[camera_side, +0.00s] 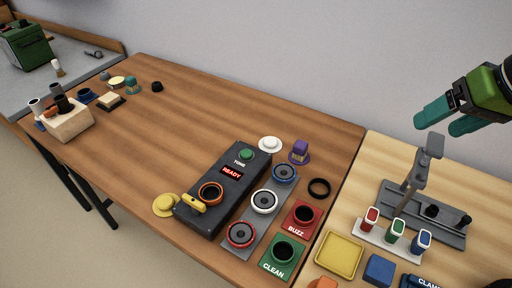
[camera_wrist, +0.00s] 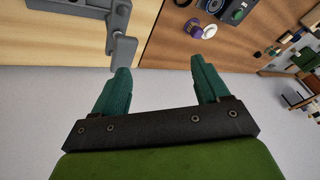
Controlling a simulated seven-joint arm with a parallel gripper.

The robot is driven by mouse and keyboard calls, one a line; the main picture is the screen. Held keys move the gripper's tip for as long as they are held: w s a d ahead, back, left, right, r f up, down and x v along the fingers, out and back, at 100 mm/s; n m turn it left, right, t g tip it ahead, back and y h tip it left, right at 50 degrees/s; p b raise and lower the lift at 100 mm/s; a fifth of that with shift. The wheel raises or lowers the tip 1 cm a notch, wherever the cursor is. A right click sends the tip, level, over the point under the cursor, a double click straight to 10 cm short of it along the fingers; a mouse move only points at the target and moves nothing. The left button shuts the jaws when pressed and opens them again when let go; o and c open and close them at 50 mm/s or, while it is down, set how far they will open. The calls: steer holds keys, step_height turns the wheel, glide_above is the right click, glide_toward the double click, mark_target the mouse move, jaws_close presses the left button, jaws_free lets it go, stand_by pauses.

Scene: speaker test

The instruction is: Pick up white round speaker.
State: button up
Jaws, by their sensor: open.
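The white round speaker (camera_side: 264,201) has a white ring around a dark cone. It lies on a grey strip (camera_side: 243,239) on the brown table, between a blue-ringed speaker (camera_side: 284,173) and a red-ringed speaker (camera_side: 241,234). My gripper (camera_side: 444,123) has teal fingers and is open and empty. It is raised at the upper right, well away from the speaker, above the lighter table. In the wrist view the fingers (camera_wrist: 159,80) are spread apart with nothing between them. I cannot make out the white speaker in the wrist view.
A grey clamp stand (camera_side: 418,172) rises below my gripper. The brown table's middle left is clear.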

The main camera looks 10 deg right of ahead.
steer(key=w+a+f+n+h, duration=0.1)
steer(key=w+a, duration=0.1)
steer(key=a, duration=0.5)
steer(key=w+a+f+n, duration=0.1)
steer(key=w+a+f, duration=0.1)
steer(key=a, duration=0.5)
glide_toward(264, 200)
steer(key=shift+w+a+f+n+g+h, duration=0.1)
steer(key=shift+w+f+n+g+h, duration=0.1)
steer(key=shift+w+f, duration=0.25)
steer(key=shift+w+a+f+n+g+h, duration=0.1)
steer(key=shift+w+a+f+h, duration=0.1)
steer(key=shift+w+f, duration=0.25)
steer(key=shift+s+x, duration=0.2)
steer(key=shift+x, duration=2.9)
steer(key=c, duration=0.8)
